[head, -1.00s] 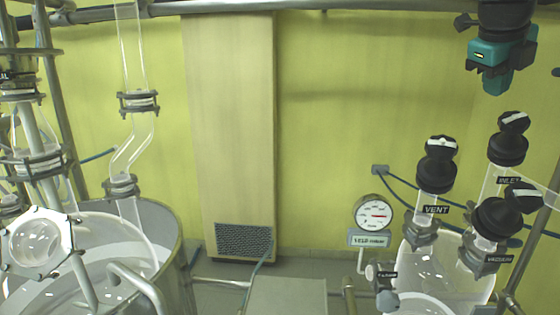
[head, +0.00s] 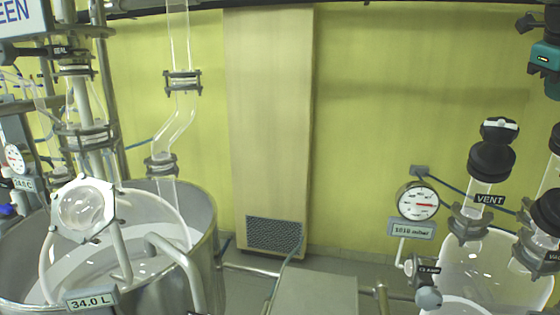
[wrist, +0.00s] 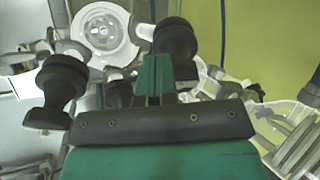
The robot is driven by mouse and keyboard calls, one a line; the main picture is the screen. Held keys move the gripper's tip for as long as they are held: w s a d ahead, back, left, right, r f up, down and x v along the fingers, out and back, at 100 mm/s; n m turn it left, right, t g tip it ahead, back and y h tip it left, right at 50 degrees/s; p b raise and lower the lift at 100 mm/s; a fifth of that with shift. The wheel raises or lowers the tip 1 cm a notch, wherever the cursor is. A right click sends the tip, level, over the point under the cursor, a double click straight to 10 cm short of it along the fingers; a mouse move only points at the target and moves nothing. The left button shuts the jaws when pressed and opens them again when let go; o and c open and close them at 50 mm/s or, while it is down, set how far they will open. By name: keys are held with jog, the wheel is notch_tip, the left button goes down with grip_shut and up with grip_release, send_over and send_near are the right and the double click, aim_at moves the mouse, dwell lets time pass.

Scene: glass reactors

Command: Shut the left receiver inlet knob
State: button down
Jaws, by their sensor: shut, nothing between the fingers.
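The glass receiver (head: 470,262) stands at lower right in the head view, with black-capped valves on top. The vent knob (head: 499,130) has a white bar across its top. A cropped black knob (head: 555,140) at the right edge is the inlet knob; its label is out of frame. The vacuum knob (head: 548,212) is below it. My gripper (head: 546,60) shows partly at upper right, above the valves and apart from them. In the wrist view, my gripper (wrist: 152,75) is shut and empty; several black knobs lie beyond, and which is the inlet I cannot tell.
A pressure gauge (head: 417,202) stands left of the vent valve. A steel vessel (head: 205,240) with glass tubing and a 34.0 L display (head: 91,300) fills the left. A grey box (head: 315,290) is at bottom middle. The floor between looks narrow.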

jog(key=shift+d+f, duration=0.25)
jog(key=shift+f, duration=0.25)
jog(key=shift+w+d+r, duration=0.15)
jog(key=shift+d+r, duration=0.4)
jog(key=shift+d, duration=0.3)
jog(key=shift+d+r, duration=0.15)
jog(key=shift+d, duration=0.2)
dwell(0.3)
jog(key=shift+w+d+r, duration=0.1)
jog(key=shift+d+r, duration=0.1)
jog(key=shift+r, duration=0.15)
jog(key=shift+r+p, duration=0.25)
jog(key=shift+p, duration=0.25)
jog(key=shift+w+p+v, duration=0.2)
jog(key=shift+p+v, duration=1.45)
jog(key=shift+v, duration=0.9)
jog(key=shift+a, duration=0.15)
